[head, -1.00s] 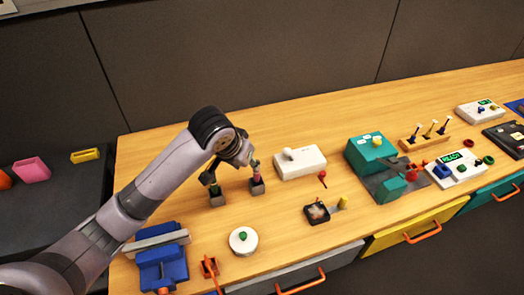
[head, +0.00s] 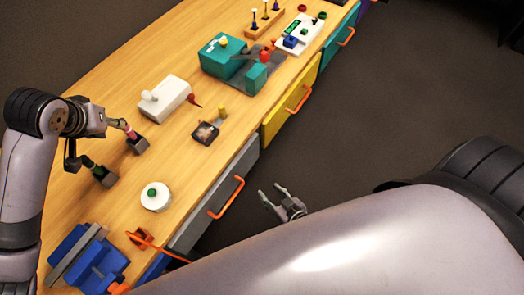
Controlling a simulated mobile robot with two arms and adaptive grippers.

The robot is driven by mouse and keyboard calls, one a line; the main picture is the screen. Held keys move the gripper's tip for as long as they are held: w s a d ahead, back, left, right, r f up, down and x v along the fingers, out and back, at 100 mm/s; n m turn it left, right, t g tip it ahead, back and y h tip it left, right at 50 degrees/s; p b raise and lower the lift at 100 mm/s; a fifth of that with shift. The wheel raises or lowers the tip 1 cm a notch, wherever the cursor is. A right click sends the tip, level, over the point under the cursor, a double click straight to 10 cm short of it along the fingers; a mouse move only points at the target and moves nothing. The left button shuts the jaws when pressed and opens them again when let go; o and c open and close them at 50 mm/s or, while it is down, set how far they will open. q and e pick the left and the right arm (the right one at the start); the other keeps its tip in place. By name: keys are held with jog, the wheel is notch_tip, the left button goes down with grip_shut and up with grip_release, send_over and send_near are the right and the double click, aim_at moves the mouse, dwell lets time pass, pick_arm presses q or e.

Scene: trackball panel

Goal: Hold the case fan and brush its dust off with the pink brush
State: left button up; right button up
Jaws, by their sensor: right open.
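The case fan (head: 205,133) appears to be the small dark square on the table, with a brownish face and a yellow piece beside it. The pink brush (head: 131,134) appears to stand in a small grey block, and a green one (head: 92,166) in another block nearer. My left gripper (head: 97,142) is over these two, fingers spread, one near the pink and one near the green. The fingertips partly cover them, so contact is unclear. My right gripper (head: 284,199) is open and empty, off the table's front edge over the floor, apart from the fan.
A white box with a knob (head: 166,99) and a teal machine (head: 222,60) stand farther along the table. A white round piece with a green button (head: 156,197) and a blue vise-like fixture (head: 103,262) are nearer. Drawers with orange handles (head: 227,197) line the front.

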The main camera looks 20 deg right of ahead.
jog(key=w+r+t, duration=0.3)
jog(key=w+r, duration=0.1)
jog(key=r, duration=0.5)
jog(key=n+t+y, duration=0.1)
jog(key=t+y, duration=0.1)
jog(key=t, duration=0.1)
send_near(223, 111)
jog(key=x, duration=0.8)
jog(key=shift+w, duration=0.45)
grip_shut()
